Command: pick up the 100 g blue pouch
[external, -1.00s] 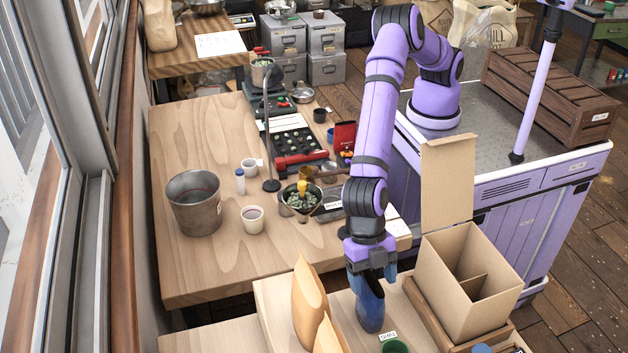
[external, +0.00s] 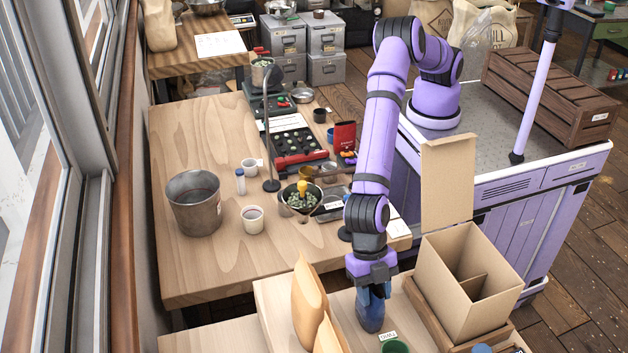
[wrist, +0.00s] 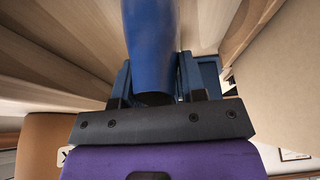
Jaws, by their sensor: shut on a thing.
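The blue pouch (external: 369,316) stands upright at the near shelf, right of the tan pouches. My gripper (external: 373,291) points down from above and is shut on its upper part. In the wrist view the pouch (wrist: 150,45) fills the top middle, between the dark fingers of my gripper (wrist: 155,85). The pouch's lower end is small in the external view, and I cannot tell whether it touches the shelf.
Tan pouches (external: 308,300) stand on the left. A green cup (external: 395,346) is in front. The wooden table (external: 215,265) behind has free room at its near left.

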